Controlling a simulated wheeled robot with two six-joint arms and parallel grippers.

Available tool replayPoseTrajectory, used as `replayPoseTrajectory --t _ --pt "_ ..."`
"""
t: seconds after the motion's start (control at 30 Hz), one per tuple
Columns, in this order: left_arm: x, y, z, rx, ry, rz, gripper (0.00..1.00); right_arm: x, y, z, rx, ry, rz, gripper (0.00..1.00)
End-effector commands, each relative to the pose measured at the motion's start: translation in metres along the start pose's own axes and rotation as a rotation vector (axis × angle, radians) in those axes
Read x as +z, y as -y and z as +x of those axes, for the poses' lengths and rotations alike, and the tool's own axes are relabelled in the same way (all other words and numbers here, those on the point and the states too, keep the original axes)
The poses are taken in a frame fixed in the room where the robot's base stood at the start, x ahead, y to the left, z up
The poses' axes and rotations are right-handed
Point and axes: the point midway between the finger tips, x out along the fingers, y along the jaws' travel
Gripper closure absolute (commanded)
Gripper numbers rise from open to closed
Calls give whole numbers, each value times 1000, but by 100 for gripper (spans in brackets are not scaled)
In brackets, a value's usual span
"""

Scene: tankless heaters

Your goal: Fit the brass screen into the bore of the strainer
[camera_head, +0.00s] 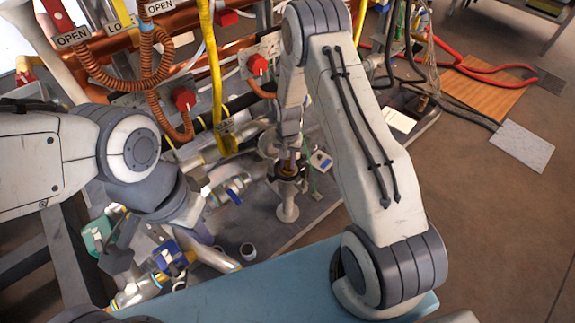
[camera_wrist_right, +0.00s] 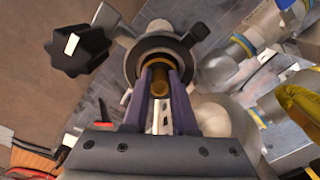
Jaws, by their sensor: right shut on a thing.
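My right gripper (camera_wrist_right: 161,72) is shut on the brass screen (camera_wrist_right: 160,86), a small brass cylinder between its two fingertips. In the head view, the right gripper (camera_head: 289,158) points down over the strainer (camera_head: 287,187), a dark upright fitting on a pale stand. In the wrist view, the strainer's dark round collar (camera_wrist_right: 131,64) surrounds the screen and fingertips. The bore is mostly covered, so I cannot tell how deep the screen sits. My left gripper (camera_head: 122,246) is at the lower left, away from the strainer; its fingers are unclear.
A black lobed knob (camera_wrist_right: 78,46) stands beside the strainer in the wrist view. Blue-handled valves (camera_head: 232,188) and a small open cup (camera_head: 248,251) lie to its left. Orange hoses and a yellow pipe (camera_head: 215,80) rise behind. A light-blue surface (camera_head: 260,295) is in front.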

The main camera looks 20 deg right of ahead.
Motion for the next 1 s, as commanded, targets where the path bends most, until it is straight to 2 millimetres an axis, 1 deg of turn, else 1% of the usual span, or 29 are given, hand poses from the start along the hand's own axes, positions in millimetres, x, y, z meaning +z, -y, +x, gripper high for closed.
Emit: replayPoseTrajectory --t 0.03,0.07,0.23,0.27,0.3,0.33,0.63,0.73,0.87,1.0 --pt "0 0 4 0 0 0 100 0 0 8 0 0 0 100" --pt "0 0 4 0 0 0 100 0 0 10 -1 -1 0 100" --pt "0 0 3 0 0 0 100 -1 0 8 -1 -2 0 100" --pt "0 0 3 0 0 0 100 -1 0 8 -1 -2 0 71" --pt "0 0 3 0 0 0 100 -1 0 8 -1 -2 0 56" --pt "0 0 3 0 0 0 100 -1 0 8 -1 -2 0 45" --pt "0 0 3 0 0 0 100 0 0 8 -1 -1 0 45" --pt "0 0 0 0 0 0 100 -1 0 2 -1 -2 0 45" --pt "0 -1 -8 0 0 0 100 -1 1 -19 -2 -4 0 45" --pt "-1 -1 -18 0 0 0 100 -1 1 -50 -2 -4 0 45"
